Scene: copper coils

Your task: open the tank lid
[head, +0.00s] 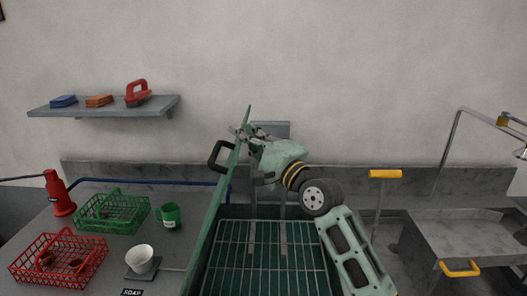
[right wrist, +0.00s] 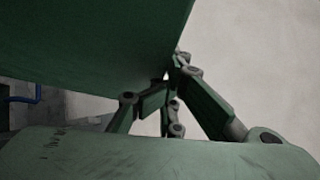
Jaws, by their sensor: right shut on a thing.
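The green tank lid (head: 217,215) stands nearly upright along the left side of the tank, seen almost edge-on. Its black handle (head: 216,157) sticks out to the left. The tank (head: 325,262) is open on top, with a wire rack (head: 262,258) visible inside. My right gripper (head: 243,131) is shut on the lid's upper far edge, coming from the right. In the right wrist view the lid (right wrist: 90,45) fills the upper left, and the fingers (right wrist: 172,75) meet at its edge. The exact contact is partly hidden. My left gripper is out of view.
A shelf (head: 105,107) hangs above. A grey cart (head: 465,236) with yellow handles stands right.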

